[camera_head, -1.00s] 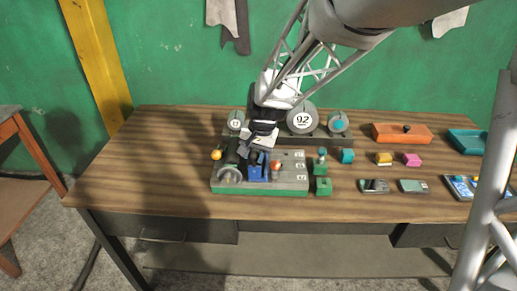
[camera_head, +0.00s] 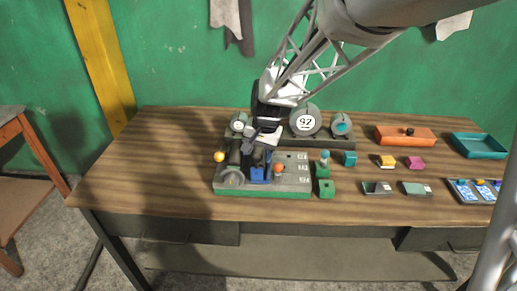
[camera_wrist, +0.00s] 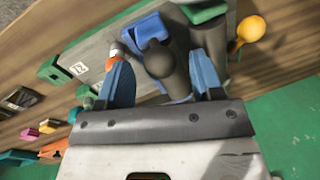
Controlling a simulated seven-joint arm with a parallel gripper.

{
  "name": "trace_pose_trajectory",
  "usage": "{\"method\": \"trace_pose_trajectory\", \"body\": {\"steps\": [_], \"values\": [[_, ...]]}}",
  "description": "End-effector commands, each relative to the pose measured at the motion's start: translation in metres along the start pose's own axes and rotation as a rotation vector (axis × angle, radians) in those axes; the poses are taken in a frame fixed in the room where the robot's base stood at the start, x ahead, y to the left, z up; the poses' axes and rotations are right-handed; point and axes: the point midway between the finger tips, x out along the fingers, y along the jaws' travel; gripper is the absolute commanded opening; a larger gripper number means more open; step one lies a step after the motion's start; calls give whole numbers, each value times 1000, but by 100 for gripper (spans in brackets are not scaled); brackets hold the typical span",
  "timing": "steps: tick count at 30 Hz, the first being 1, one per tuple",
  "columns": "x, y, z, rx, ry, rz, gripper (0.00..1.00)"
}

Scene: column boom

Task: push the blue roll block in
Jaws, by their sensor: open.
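The blue roll block (camera_head: 258,174) sits on the green-edged machine base (camera_head: 263,193), beside a dark roller. In the wrist view the blue roll block (camera_wrist: 146,27) shows beyond my fingers, with a dark rounded knob (camera_wrist: 156,57) in front of it. My gripper (camera_head: 258,150) is low over the base and hides part of the roller and block in the head view. In the wrist view my gripper (camera_wrist: 158,62) is open, with one blue finger on each side of the knob. I cannot tell whether the fingers touch it.
An orange ball knob (camera_head: 219,157) stands at the base's left; a red knob (camera_head: 279,168) is right of the block. Round dials (camera_head: 306,121) stand behind. Small blocks, an orange box (camera_head: 405,135) and a teal tray (camera_head: 479,145) lie right. The table's front left is clear.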

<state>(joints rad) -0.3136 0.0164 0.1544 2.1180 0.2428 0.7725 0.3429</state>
Motion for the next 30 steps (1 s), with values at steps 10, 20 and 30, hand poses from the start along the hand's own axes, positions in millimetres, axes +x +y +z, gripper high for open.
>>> {"method": "trace_pose_trajectory", "body": {"steps": [10,20,30], "values": [[-44,0,0,0,2,-1,60],[-64,0,0,-1,1,0,60],[-64,0,0,-1,1,0,60]]}}
